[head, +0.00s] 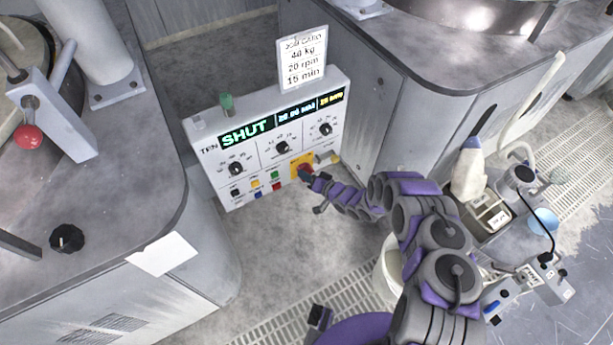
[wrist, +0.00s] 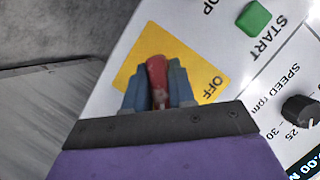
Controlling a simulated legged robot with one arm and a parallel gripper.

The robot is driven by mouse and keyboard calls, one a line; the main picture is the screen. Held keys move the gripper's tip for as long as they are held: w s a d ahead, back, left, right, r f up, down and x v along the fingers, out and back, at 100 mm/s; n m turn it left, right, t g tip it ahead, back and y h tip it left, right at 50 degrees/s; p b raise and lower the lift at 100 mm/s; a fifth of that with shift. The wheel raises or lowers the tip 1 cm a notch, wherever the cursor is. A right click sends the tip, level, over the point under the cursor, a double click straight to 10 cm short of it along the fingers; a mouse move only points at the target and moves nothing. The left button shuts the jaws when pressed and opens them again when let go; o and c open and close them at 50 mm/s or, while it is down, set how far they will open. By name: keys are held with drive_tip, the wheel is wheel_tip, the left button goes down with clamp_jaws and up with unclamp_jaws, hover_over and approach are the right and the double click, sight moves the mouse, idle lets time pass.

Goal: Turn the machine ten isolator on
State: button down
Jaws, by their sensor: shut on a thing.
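The machine ten control panel (head: 262,160) is a pale box with a display reading "SHUT", three black knobs and a row of coloured buttons. Its isolator is a red handle on a yellow plate (head: 296,160) at the lower right of the panel. In the wrist view the red handle (wrist: 157,75) stands between the blue fingers of my gripper (wrist: 157,88), over the yellow plate (wrist: 135,60) with "OFF" printed beside the handle. My gripper (head: 308,177) is shut on the red handle. The fingers and wrist hide part of the handle and plate.
A job card (head: 302,58) stands on top of the panel, near a green knob (head: 226,102). A green START button (wrist: 254,18) and a black speed knob (wrist: 300,110) are near my gripper. Grey machine cabinets (head: 440,60) flank the panel. Bare floor lies before it.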

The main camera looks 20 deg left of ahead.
drive_tip(key=shift+d+f, duration=0.1)
drive_tip(key=shift+f, duration=0.05)
drive_tip(key=c, duration=1.1)
unclamp_jaws()
drive_tip(key=shift+c, duration=0.2)
drive_tip(key=shift+o, duration=0.5)
drive_tip(key=p+v, duration=0.3)
drive_tip(key=v, duration=1.4)
drive_tip(key=shift+d, duration=0.15)
